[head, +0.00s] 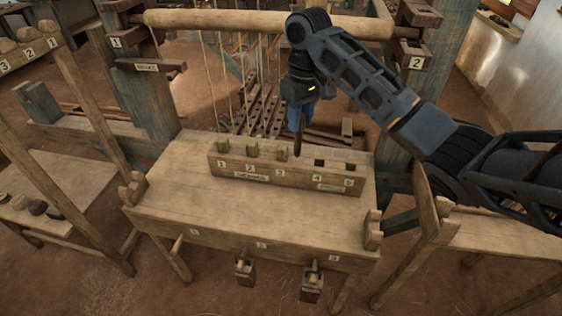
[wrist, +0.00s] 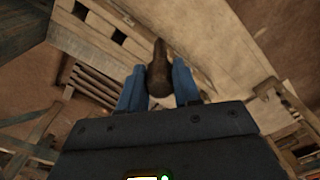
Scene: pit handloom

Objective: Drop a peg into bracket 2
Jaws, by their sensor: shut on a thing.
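My gripper (head: 301,113) points down over the back of the bench, its blue fingers shut on a dark brown peg (head: 298,143). In the wrist view the peg (wrist: 158,72) stands out between the two fingers (wrist: 158,88). The peg's lower end is close to the numbered block's back edge; I cannot tell whether they touch. A wooden bracket (head: 408,47) with a white "2" label is on the right loom post, well to the right of and above the peg. A similar "1" bracket (head: 118,43) is on the left post.
The numbered block (head: 232,171) on the bench (head: 190,196) has blocks standing at 1 to 3 and dark square openings at 4 and 5. A round beam (head: 230,22) spans the posts. My arm passes in front of the right post.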

